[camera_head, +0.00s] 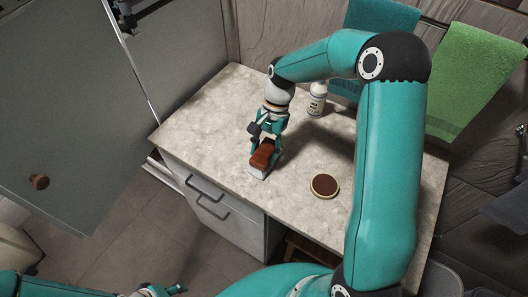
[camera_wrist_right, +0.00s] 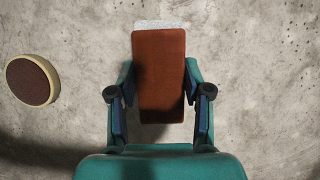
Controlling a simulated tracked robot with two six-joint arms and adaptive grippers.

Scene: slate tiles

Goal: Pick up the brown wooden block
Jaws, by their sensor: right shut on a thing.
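The brown wooden block (camera_head: 263,153) is over the light stone countertop (camera_head: 215,130), near its front edge in the head view. My right gripper (camera_head: 265,146) points down at the block and is shut on it. In the right wrist view the block (camera_wrist_right: 160,72) stands between the two fingers of the right gripper (camera_wrist_right: 158,88), one finger against each long side. A pale strip shows at the block's far end; whether it belongs to the block I cannot tell. I cannot tell whether the block touches the counter. My left gripper (camera_head: 164,290) shows only partly at the bottom edge.
A round brown-topped disc with a pale rim (camera_head: 324,185) lies on the counter to the right of the block. A white bottle (camera_head: 317,99) stands behind, near my right arm. Teal and green towels (camera_head: 474,80) hang at the back. The counter's left part is clear.

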